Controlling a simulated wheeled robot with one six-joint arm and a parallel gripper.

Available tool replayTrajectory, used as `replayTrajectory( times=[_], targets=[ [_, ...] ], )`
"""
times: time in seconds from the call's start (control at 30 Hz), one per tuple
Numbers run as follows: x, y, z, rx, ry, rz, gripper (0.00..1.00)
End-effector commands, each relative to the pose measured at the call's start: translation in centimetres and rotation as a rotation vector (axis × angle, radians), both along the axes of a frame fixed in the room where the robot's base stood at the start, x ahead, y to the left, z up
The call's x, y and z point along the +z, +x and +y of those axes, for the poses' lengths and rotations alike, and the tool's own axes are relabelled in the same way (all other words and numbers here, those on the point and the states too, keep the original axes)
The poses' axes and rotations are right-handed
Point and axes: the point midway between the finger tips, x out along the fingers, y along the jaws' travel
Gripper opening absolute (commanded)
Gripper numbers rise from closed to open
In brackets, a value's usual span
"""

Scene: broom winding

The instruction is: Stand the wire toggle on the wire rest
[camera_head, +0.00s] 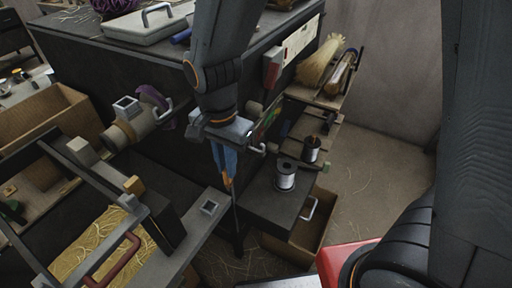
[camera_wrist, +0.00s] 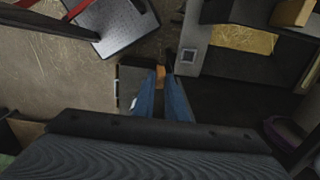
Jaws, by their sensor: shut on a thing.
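My gripper (camera_head: 226,172) is in the middle of the head view, with its blue fingers pointing down. The fingers are shut on a small orange-brown piece (camera_head: 227,182), which I take to be the wire toggle. It also shows between the fingertips in the wrist view (camera_wrist: 160,74). A thin dark line runs below it in the head view; I cannot tell whether it is attached. A small square pale-rimmed fitting (camera_head: 209,207) on the grey bench end, possibly the wire rest, is below and left of my gripper. It also shows in the wrist view (camera_wrist: 188,56). The toggle appears apart from it.
A wire spool (camera_head: 286,176) stands on a dark drawer cabinet to the right, with another spool (camera_head: 311,149) behind. A clamp-like machine (camera_head: 135,122) with a square top is at left. A frame with a red handle (camera_head: 113,262) and straw is at lower left.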

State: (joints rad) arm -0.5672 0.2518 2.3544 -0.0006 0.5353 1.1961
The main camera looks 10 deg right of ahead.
Motion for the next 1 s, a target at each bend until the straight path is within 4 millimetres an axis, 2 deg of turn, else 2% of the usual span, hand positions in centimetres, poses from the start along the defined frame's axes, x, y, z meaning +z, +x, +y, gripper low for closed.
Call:
replayTrajectory(
  times=[1.0],
  targets=[
    [-5.0,2.1,2.9,0.001,-0.001,0.001,0.00]
  ],
)
